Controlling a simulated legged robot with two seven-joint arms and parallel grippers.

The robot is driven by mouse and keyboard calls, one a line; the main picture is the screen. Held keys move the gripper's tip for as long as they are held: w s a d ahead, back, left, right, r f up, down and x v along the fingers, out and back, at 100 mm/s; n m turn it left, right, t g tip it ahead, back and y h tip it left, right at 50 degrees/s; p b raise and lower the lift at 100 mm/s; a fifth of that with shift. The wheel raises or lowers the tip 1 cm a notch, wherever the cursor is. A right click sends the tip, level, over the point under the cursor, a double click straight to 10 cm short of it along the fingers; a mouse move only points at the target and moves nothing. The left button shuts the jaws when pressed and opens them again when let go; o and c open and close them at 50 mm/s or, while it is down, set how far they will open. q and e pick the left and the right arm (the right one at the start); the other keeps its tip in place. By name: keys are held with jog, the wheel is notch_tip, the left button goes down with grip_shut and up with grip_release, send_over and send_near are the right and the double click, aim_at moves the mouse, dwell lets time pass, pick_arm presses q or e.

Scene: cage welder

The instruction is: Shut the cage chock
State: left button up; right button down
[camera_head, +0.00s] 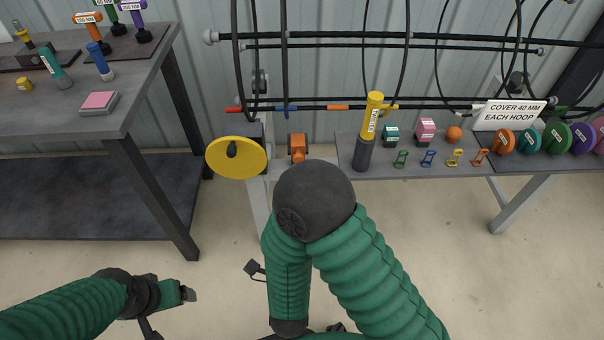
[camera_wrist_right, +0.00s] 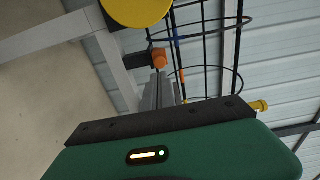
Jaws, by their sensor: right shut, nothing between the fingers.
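The cage chock appears to be the small orange piece (camera_head: 297,147) on the pale frame beside the yellow disc; the orange piece also shows in the right wrist view (camera_wrist_right: 159,58) above dark parts. I cannot tell its open or shut position. My right gripper (camera_wrist_right: 161,84) seems to be the narrow dark shape below the orange piece, shut and empty. Whether it touches the piece is unclear. In the head view my own right arm hides this gripper. My left gripper (camera_head: 188,294) is low at the left, over the floor, far from the chock; its finger opening is unclear.
The yellow disc (camera_head: 236,157) is left of the orange piece. Black cage hoops and rods (camera_head: 400,40) span the back. A right shelf (camera_head: 385,168) holds a yellow-handled tool (camera_head: 372,122), small blocks and coloured discs. A dark bench (camera_head: 140,60) stands left. Floor between is clear.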

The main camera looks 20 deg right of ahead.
aim_at(297, 158)
jog(key=b+x, duration=0.1)
jog(key=x, duration=0.5)
jog(key=b+x, duration=0.1)
jog(key=x, duration=0.5)
jog(key=shift+d+f, duration=0.15)
jog(key=shift+d, duration=0.2)
jog(key=shift+d, duration=0.15)
jog(key=x, duration=0.4)
jog(key=shift+a+b, duration=0.2)
jog(key=shift+b, duration=0.15)
